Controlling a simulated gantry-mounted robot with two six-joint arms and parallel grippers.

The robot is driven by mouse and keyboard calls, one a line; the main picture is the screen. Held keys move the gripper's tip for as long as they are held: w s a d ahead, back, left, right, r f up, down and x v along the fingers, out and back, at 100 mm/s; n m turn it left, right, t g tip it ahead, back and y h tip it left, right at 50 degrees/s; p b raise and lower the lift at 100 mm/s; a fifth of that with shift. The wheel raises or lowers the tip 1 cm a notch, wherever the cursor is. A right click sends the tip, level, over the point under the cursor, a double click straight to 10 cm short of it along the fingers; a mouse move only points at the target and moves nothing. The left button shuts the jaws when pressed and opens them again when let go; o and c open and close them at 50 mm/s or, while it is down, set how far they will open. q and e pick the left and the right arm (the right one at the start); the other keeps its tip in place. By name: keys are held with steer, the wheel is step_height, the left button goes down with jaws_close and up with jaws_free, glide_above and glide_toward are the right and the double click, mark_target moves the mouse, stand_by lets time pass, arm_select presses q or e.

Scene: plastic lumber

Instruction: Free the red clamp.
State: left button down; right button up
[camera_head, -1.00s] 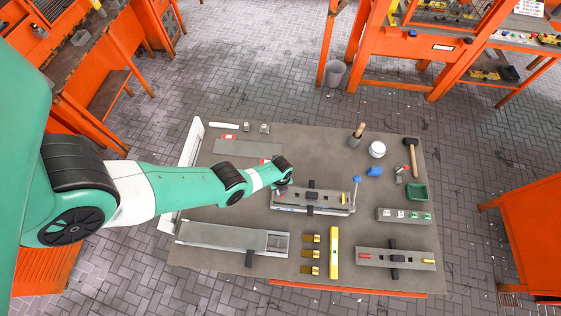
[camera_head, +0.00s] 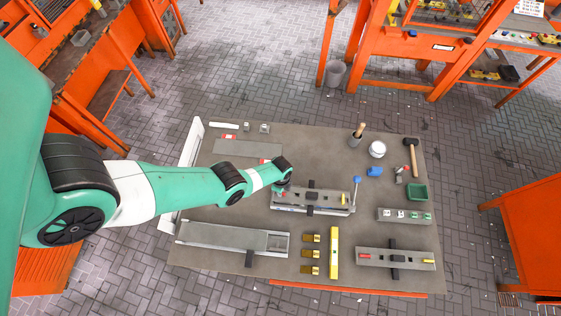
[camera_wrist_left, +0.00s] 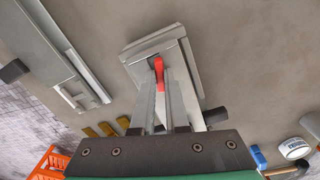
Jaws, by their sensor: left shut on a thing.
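The red clamp's handle (camera_wrist_left: 158,70) shows between the fingers of my left gripper (camera_wrist_left: 160,95) in the left wrist view. The fingers are shut on it. It sits over the left end of a grey fixture (camera_wrist_left: 130,60); the lower part of the clamp is hidden by the fingers. In the head view my left gripper (camera_head: 281,189) is at the left end of this fixture (camera_head: 325,208), in the middle of the table. My right gripper is not in view.
A blue-topped upright handle (camera_head: 356,181) stands at the fixture's right end. A long grey channel (camera_head: 225,237) lies front left. Brass blocks (camera_head: 311,254), a yellow bar (camera_head: 333,252) and a second fixture (camera_head: 370,257) lie in front. A mallet (camera_head: 410,155) lies back right.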

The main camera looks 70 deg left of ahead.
arm_select(q)
steer(key=n, duration=0.3)
steer(key=shift+n, duration=0.4)
steer(key=c, duration=0.8)
jaws_free()
steer(key=shift+o, duration=0.2)
